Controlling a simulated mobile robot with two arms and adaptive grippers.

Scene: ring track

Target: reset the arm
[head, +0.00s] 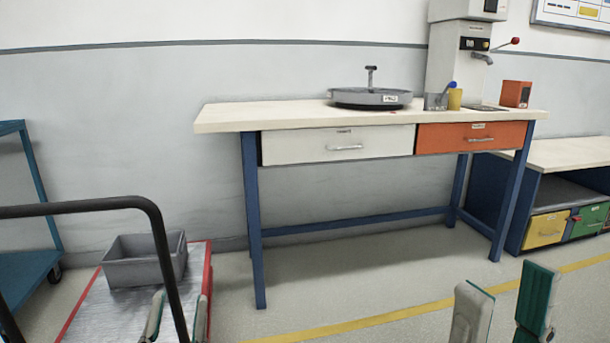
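The rest of both arms is below the picture.
A workbench (233,116) with a white drawer (300,148) and an orange drawer (440,140) stands ahead. The flat cart (97,318) carries a grey bin (130,272); its black handle (80,207) rises at left. The floor between the grippers is clear.

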